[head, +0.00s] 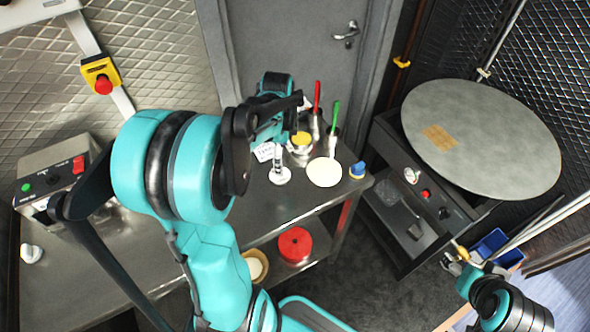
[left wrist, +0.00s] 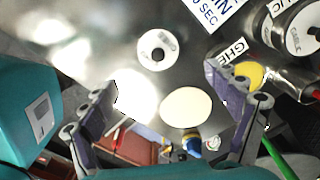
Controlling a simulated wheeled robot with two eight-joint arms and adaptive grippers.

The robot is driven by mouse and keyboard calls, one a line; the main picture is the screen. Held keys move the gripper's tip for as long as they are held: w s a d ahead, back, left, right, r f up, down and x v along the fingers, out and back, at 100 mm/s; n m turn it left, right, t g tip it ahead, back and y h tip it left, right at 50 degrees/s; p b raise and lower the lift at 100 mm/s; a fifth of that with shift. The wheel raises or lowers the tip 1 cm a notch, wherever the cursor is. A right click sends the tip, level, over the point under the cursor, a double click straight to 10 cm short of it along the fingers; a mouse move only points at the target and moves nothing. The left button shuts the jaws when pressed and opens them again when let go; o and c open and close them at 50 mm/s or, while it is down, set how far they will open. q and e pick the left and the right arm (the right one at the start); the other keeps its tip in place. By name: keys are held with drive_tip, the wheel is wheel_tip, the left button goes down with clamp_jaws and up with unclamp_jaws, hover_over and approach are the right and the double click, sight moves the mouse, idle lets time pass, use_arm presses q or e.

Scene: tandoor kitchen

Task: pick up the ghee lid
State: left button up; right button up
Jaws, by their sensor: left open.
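The ghee lid (head: 281,177), a small white disc with a raised knob, lies on the steel counter. In the left wrist view it shows whole (left wrist: 146,42), with a dark spot at its middle. My left gripper (head: 278,150) is above the lid, pointing down. In the left wrist view its fingers (left wrist: 163,82) are spread and empty, with the lid a little above the gap between the tips. The ghee pot (head: 301,140), with yellow contents, stands behind the lid; its GHEE label (left wrist: 238,50) shows. My right gripper (head: 456,258) is low at right, its jaws too small to read.
A pale flat disc (head: 324,172) lies right of the lid, and a blue-topped item (head: 357,170) stands near the counter's corner. Holders with red and green handles (head: 334,115) stand behind. A control box (head: 58,165) is at far left. A big round plate (head: 480,135) is at right.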

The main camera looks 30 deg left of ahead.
use_arm(q)
wheel_tip(320, 180, down, 3)
drive_tip(key=shift+r+b, duration=0.1)
drive_tip(key=shift+b, duration=0.35)
wheel_tip(320, 180, down, 5)
drive_tip(key=shift+s+a+r+b, duration=0.1)
drive_tip(key=shift+b, duration=0.9)
drive_tip(key=shift+r, duration=0.1)
drive_tip(key=shift+c, duration=0.2)
drive_tip(key=c, duration=1)
drive_tip(key=shift+s, duration=0.15)
drive_tip(key=shift+c, duration=1.2)
